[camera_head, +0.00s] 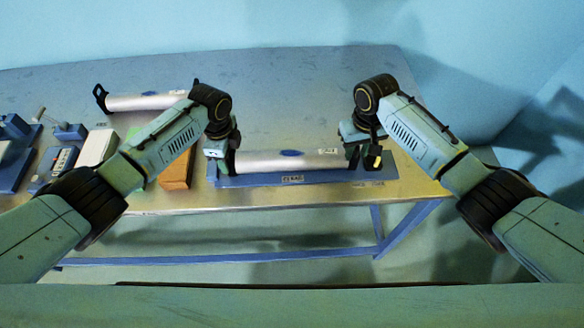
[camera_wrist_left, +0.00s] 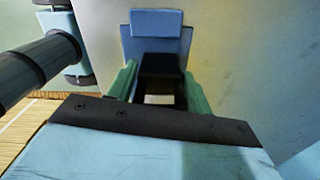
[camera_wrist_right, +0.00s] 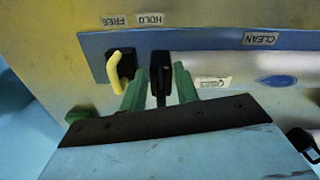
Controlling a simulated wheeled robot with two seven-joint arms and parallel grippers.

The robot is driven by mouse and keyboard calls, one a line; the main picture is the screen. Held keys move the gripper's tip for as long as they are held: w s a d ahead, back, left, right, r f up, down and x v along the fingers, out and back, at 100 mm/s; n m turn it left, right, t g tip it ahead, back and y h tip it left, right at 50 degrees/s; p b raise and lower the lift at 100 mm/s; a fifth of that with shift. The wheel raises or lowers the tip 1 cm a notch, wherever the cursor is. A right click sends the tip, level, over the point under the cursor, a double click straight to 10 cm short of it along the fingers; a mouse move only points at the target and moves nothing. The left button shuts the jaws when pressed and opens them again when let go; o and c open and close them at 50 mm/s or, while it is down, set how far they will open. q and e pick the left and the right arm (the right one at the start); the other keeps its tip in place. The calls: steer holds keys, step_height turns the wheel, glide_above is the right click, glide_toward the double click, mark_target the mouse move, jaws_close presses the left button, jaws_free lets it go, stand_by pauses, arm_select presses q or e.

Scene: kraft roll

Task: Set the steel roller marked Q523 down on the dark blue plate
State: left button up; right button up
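The steel roller (camera_head: 285,161) lies level between my two grippers, over the dark blue plate (camera_head: 255,181). It has a blue oval and a small white tag near its right end, too small to read. Whether it touches the plate I cannot tell. My left gripper (camera_head: 224,164) is at its left end; in the left wrist view its fingers (camera_wrist_left: 160,85) close on a black handle. My right gripper (camera_head: 362,158) is at its right end, its fingers (camera_wrist_right: 159,85) around the black handle there. The plate's front strip reads CLEAN in the right wrist view (camera_wrist_right: 215,40).
A second steel roller (camera_head: 145,102) with black end handles lies at the back left. An orange block (camera_head: 177,172), a white block (camera_head: 97,147) and blue fixtures (camera_head: 70,132) stand left of the plate. A yellow lever (camera_wrist_right: 113,72) stands by the plate's right end, near FREE and HOLD labels.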

arm_select(q)
steer(key=o, duration=0.4)
steer(key=shift+r, duration=0.1)
arm_select(e)
steer(key=o, duration=0.4)
steer(key=shift+r, duration=0.1)
arm_select(q)
step_height(320, 180, up, 12)
steer(key=shift+f, duration=0.1)
arm_select(e)
steer(key=shift+r, duration=0.1)
step_height(320, 180, up, 12)
stand_by(0.3)
